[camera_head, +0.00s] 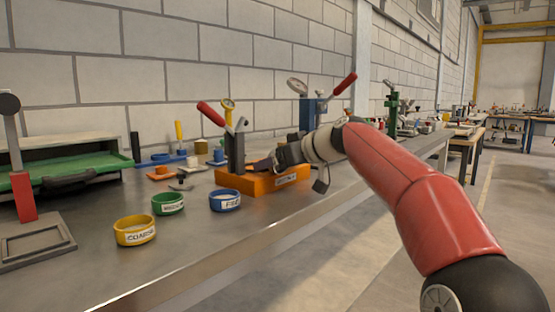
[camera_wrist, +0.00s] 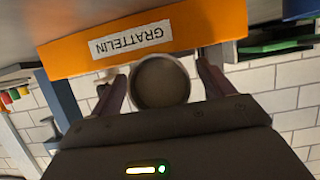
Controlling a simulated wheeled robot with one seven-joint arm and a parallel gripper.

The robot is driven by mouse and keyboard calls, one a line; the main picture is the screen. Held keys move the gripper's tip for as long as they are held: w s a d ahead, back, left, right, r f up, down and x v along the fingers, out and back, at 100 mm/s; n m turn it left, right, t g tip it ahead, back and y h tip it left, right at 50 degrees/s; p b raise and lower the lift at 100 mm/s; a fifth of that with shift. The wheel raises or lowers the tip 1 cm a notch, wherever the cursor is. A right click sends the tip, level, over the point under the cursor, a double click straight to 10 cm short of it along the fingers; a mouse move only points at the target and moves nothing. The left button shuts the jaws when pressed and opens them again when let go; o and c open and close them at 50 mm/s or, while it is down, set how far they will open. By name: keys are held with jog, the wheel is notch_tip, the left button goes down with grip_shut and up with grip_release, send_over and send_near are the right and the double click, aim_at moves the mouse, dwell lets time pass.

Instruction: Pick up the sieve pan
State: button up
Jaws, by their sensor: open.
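In the wrist view a round, beige-faced pan with a darker rim (camera_wrist: 161,82) shows between the fingers of my gripper (camera_wrist: 163,78); it looks like the sieve pan, but I cannot be sure. The fingers are apart, one on each side of it, and I cannot tell whether they touch it. Just beyond is an orange block with a white label (camera_wrist: 125,42). In the head view my gripper (camera_head: 262,164) is over the orange base (camera_head: 262,181) on the bench, and the round pan is not clearly visible there.
Yellow (camera_head: 135,230), green (camera_head: 168,203) and blue (camera_head: 225,200) labelled round dishes stand on the grey bench (camera_head: 190,255), left of the orange base. A red-handled lever clamp (camera_head: 235,145) rises close to my gripper. A blue press (camera_head: 308,112) stands behind. The bench front is clear.

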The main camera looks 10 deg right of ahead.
jog(key=c, duration=1)
jog(key=shift+c, duration=0.2)
jog(key=shift+r, duration=0.15)
